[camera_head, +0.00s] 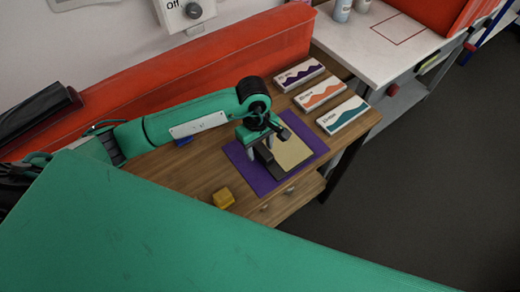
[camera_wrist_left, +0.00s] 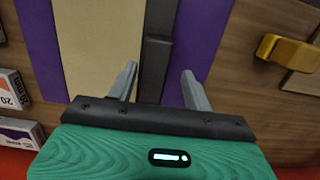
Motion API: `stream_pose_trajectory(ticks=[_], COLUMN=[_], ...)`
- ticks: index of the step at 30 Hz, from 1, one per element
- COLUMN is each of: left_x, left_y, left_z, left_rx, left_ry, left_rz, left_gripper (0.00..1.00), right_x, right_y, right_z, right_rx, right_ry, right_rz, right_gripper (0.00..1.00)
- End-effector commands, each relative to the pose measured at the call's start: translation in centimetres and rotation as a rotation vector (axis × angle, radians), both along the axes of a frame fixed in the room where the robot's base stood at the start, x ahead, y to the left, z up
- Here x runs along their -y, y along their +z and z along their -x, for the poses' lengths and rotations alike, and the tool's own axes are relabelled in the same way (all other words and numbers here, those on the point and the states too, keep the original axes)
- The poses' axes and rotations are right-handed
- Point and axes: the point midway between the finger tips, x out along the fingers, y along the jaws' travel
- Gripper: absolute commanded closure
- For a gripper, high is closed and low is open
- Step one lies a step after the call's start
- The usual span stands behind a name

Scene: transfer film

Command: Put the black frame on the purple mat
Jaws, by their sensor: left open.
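The purple mat (camera_head: 240,157) lies on the wooden table in the head view, and strips of it (camera_wrist_left: 191,35) show in the left wrist view. The black frame (camera_head: 266,157), with a beige panel (camera_head: 293,152), appears to lie on the mat. Its dark bar (camera_wrist_left: 156,55) crosses the left wrist view, with the beige panel (camera_wrist_left: 98,40) to its left. My left gripper (camera_head: 262,151) is open over the frame. Its fingers (camera_wrist_left: 160,82) are on either side of the dark bar, apart from each other. I cannot tell whether they touch it. My right gripper is out of view.
A yellow block (camera_head: 223,198) sits near the table's front edge. Three small boxes, purple (camera_head: 299,74), orange (camera_head: 319,93) and teal (camera_head: 342,115), line the table's right part. A red padded barrier (camera_head: 190,75) runs behind. A white counter (camera_head: 375,45) stands at the back right.

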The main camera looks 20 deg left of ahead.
Motion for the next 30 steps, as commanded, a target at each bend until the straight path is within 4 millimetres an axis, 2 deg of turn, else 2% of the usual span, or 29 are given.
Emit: stream_pose_trajectory(ticks=[1,9,15,21,30], left_x=[-0.1,-0.7,-1.0,-1.1,-1.1], left_y=[0.7,6.2,9.1,10.2,10.4], left_z=[-0.1,-0.5,-0.7,-0.7,-0.6], left_rx=[0.005,0.006,0.003,0.001,0.000], left_ry=[-0.002,-0.001,0.001,0.000,0.000], left_rz=[-0.002,-0.001,-0.001,-0.002,-0.001], left_gripper=[0.49,0.49,0.49,0.49,0.49], right_x=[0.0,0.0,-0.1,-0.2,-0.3], right_y=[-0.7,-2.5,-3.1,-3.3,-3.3], right_z=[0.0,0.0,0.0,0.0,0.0], right_rx=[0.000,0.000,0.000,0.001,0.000], right_ry=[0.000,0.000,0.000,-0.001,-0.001], right_rz=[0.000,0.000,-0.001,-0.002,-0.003], right_gripper=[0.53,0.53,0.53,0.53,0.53])
